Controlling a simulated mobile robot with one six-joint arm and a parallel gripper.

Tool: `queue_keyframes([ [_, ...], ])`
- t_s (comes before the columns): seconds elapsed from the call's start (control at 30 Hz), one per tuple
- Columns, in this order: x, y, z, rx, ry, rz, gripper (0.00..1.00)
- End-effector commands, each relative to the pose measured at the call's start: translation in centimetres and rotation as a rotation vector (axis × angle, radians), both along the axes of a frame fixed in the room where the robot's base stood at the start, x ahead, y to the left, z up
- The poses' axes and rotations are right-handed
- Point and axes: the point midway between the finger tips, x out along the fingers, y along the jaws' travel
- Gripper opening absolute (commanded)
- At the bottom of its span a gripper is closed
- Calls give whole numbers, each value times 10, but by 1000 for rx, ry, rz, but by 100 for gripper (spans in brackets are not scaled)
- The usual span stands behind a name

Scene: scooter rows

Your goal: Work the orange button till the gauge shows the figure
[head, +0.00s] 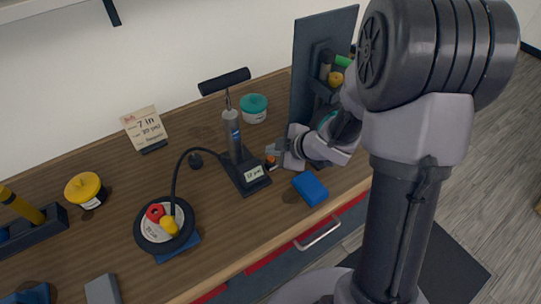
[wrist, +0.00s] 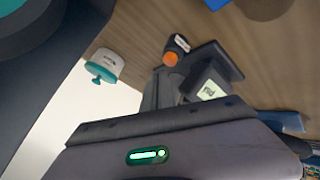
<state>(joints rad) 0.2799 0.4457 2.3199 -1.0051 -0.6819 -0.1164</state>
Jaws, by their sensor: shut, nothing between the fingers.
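An orange button (head: 271,159) sits on a small dark body right beside the hand pump's base (head: 247,178). It also shows in the wrist view (wrist: 170,59). The pump has a grey upright cylinder (head: 232,138) and a black bar handle. The pale gauge display (head: 254,173) is on its base; it reads in psi, but its number is too small to be sure of. My gripper (head: 279,151) is shut and empty, with its tips close to the button. I cannot tell whether they touch. A card (head: 144,127) behind reads "7 in" and a psi figure, not clearly legible.
A black hose runs from the pump to a small wheel (head: 152,245) at the left. A blue block (head: 310,188) lies near the front edge. A teal-lidded pot (head: 253,108) stands behind. A dark upright panel (head: 309,70) rises at the right.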

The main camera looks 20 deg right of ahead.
Motion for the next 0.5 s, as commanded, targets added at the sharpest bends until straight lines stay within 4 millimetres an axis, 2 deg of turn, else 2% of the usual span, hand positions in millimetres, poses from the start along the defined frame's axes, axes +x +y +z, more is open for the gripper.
queue_keyframes([
  [0.17, 0, 0, 2, 0, 0, 0, 0],
  [0.5, 0, 0, 35, 0, 0, 0, 0],
])
